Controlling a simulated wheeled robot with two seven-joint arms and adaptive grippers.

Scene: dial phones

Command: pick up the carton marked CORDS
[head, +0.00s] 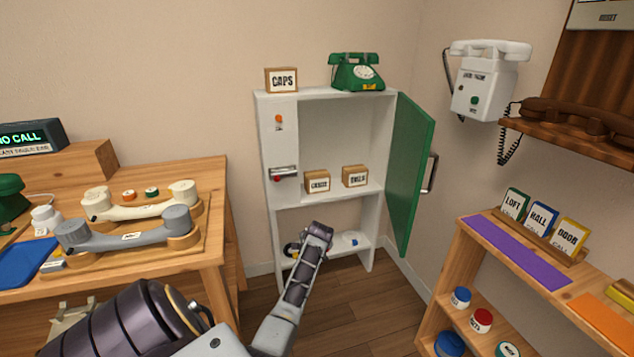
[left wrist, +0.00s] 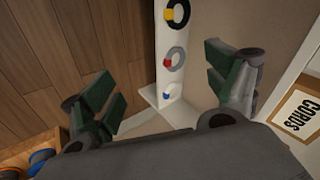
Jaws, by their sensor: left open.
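The carton marked CORDS (head: 317,182) is a small brown box with a white label, on the middle shelf of the white cabinet, left of another carton. Its label also shows at the right edge of the left wrist view (left wrist: 296,114). My left arm reaches up from the bottom of the head view, and its gripper (left wrist: 163,82) is in front of the cabinet, apart from the carton. In the left wrist view its green-padded fingers are spread wide with nothing between them. In the head view the fingers are mostly hidden. My right gripper is not in view.
The cabinet (head: 290,200) has its green door (head: 408,170) open to the right. A second carton (head: 355,176) stands on the same shelf; a CAPS carton (head: 282,80) and green phone (head: 358,72) stand on top.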

